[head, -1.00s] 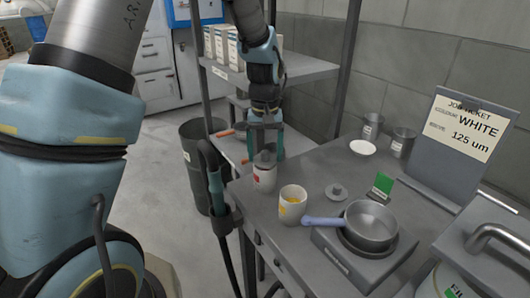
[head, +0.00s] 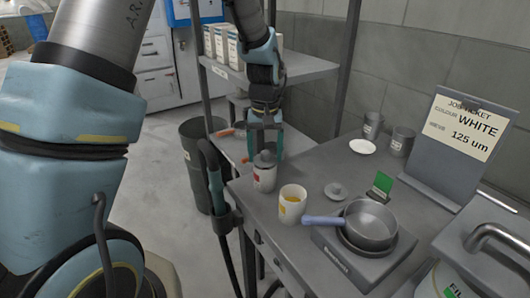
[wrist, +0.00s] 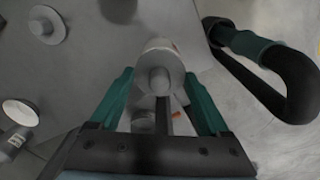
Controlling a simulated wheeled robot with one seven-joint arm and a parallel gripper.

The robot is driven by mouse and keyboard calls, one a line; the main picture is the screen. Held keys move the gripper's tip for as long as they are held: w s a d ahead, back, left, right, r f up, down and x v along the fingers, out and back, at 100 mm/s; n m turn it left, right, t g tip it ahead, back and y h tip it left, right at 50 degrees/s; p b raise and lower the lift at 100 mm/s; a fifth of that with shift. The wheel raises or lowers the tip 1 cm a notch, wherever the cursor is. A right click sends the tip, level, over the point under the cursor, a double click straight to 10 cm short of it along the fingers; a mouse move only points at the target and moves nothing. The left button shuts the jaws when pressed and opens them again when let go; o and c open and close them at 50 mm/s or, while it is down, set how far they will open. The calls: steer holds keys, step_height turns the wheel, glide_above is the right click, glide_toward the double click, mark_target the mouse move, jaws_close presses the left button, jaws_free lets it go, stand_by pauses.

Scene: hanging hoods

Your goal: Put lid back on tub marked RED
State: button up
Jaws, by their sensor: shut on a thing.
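The tub with a red label (head: 262,182) is white and stands upright near the table's left edge. A grey lid with a knob (head: 264,159) is at its mouth; I cannot tell whether it is fully seated. My gripper (head: 265,148) is directly above, pointing down, with its green fingers on either side of the lid's knob. In the wrist view, the knob (wrist: 160,80) shows between the fingertips, and the tub's pale body is mostly hidden behind the lid.
A tub with a yellow label (head: 292,205) stands open to the right. A loose grey lid (head: 336,191) lies beyond it. A pan (head: 371,224) sits on a hotplate. A white dish (head: 362,146) and grey cans (head: 402,142) stand farther back. A black hose (wrist: 270,85) is beside the table edge.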

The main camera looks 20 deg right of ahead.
steer(key=o, duration=1.2)
steer(key=shift+c, duration=0.2)
steer(key=shift+r+p, duration=2.8)
steer(key=shift+r, duration=0.75)
jaws_close()
